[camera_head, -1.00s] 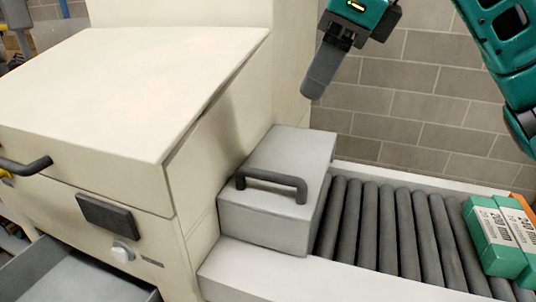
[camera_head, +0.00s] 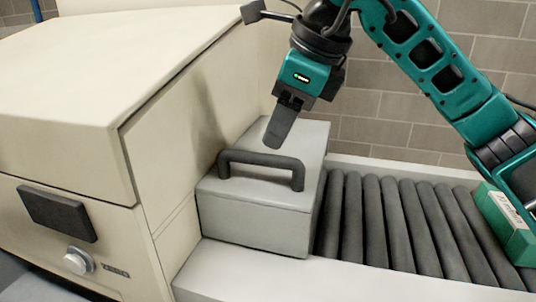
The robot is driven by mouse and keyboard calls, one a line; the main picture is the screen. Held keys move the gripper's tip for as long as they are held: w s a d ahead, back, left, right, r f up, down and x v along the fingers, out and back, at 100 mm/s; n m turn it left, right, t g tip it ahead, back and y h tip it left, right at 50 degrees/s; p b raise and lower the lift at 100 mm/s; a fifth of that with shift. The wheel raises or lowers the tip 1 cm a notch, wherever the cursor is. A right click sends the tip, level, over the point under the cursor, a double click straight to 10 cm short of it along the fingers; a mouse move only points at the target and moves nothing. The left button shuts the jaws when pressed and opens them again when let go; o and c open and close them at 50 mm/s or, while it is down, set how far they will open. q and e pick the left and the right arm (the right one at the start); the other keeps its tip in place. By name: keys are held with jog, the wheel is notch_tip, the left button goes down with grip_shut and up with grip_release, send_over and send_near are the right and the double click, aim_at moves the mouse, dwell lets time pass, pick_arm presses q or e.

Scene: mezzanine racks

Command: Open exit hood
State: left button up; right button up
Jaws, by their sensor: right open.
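The exit hood (camera_head: 256,215) is a light grey box at the side of the cream machine, over the start of the roller conveyor. It looks closed. Its dark bar handle (camera_head: 262,160) runs along the upper front edge. My right gripper (camera_head: 277,135) is open, pointing down, just above and behind the handle as seen here. Its dark finger overlaps the hood top in the picture, and I cannot tell whether it touches. One finger hides the other. The handle is not between the fingers as far as I can see. My left gripper is not in view.
The large cream machine (camera_head: 90,80) with a dark panel (camera_head: 57,213) and a round knob (camera_head: 78,261) fills the left. The roller conveyor (camera_head: 385,225) runs right, with a green and white box (camera_head: 503,222) on it. A brick wall stands behind.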

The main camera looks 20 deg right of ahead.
aim_at(265, 155)
jog(key=x, duration=0.6)
jog(key=shift+w+f+b, duration=0.1)
jog(key=shift+b, duration=0.25)
grip_shut()
dwell(0.3)
